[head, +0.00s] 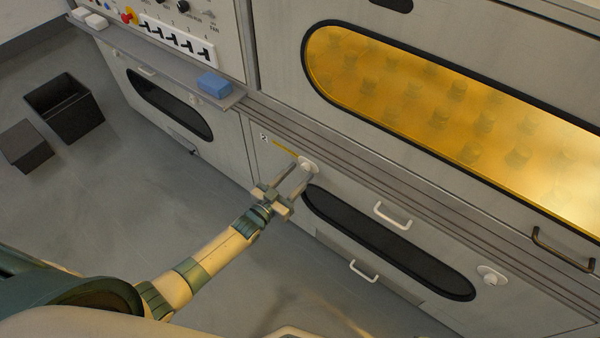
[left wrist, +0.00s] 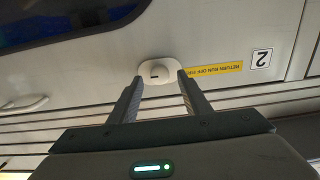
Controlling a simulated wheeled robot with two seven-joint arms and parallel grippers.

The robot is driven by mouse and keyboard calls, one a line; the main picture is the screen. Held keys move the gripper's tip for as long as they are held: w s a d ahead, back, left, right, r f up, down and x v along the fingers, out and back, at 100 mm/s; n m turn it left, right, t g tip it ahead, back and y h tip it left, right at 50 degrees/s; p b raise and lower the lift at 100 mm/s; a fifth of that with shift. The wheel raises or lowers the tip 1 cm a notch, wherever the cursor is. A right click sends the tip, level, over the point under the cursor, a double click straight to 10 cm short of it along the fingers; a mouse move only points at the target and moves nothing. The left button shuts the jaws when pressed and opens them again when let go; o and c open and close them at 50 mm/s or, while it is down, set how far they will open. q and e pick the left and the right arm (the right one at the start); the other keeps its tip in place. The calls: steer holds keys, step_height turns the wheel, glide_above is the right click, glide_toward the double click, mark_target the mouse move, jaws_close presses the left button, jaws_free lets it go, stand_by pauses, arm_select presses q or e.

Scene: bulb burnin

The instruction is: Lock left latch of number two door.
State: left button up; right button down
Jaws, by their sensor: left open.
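The number two door (head: 345,170) is a pale grey lower panel with a dark oval window. Its left latch (head: 308,163) is a white knob on an oval plate at the upper left. In the left wrist view the left gripper (left wrist: 160,79) has a fingertip on each side, apart from the knob. The right latch (head: 491,275) is free. My right gripper is out of view.
A number 2 label (left wrist: 261,58) and yellow strip (left wrist: 213,69) sit beside the latch. White handles (head: 392,215) are on the door. Above are ridged rails and an amber lit window (head: 450,100). A blue block (head: 214,84) lies on the shelf. Dark bins stand at far left.

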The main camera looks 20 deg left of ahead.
arm_select(q)
steer(key=shift+w+d, duration=0.25)
steer(key=shift+w, duration=0.4)
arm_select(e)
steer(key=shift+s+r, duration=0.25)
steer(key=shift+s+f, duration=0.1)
